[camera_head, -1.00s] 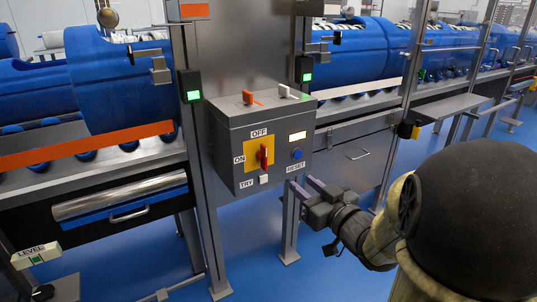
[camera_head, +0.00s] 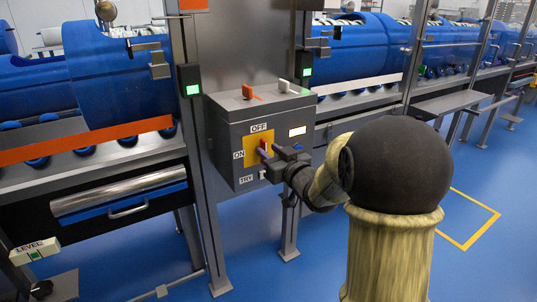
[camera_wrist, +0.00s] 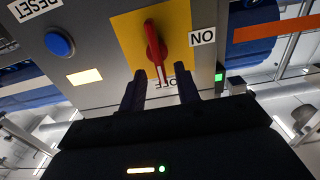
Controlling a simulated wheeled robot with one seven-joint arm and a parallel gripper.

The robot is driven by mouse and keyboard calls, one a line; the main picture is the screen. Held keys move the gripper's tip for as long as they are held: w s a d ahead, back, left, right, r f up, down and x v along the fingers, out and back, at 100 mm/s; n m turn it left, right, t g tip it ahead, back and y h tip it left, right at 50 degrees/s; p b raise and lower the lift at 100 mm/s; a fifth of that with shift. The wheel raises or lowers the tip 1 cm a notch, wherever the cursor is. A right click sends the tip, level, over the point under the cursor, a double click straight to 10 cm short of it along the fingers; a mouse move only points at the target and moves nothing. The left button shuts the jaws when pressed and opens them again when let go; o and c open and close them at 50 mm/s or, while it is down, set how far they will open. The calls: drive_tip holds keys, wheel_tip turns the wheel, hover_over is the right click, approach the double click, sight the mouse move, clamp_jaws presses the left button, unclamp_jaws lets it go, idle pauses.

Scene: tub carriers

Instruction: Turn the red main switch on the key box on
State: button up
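The red main switch (camera_head: 263,146) sits on a yellow plate (camera_head: 250,160) on the front of the grey key box (camera_head: 221,131). In the wrist view the red handle (camera_wrist: 154,45) points toward the OFF label (camera_wrist: 172,83). The ON label (camera_head: 239,154) is on the plate's left side in the head view. My gripper (camera_head: 265,154) is at the switch. In the wrist view my gripper (camera_wrist: 161,78) is open, one finger on each side of the handle's OFF end in the picture, with gaps on both sides. Contact is not visible.
The blue RESET button (camera_wrist: 58,43) and a lit pale panel (camera_wrist: 85,76) are beside the plate. An orange key (camera_head: 250,93) and a white key (camera_head: 287,87) stand on the box top. The TRY label (camera_head: 246,179) is below the switch. Blue floor is open at right.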

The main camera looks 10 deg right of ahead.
drive_tip(key=shift+w+a, duration=0.25)
drive_tip(key=shift+w, duration=0.35)
clamp_jaws()
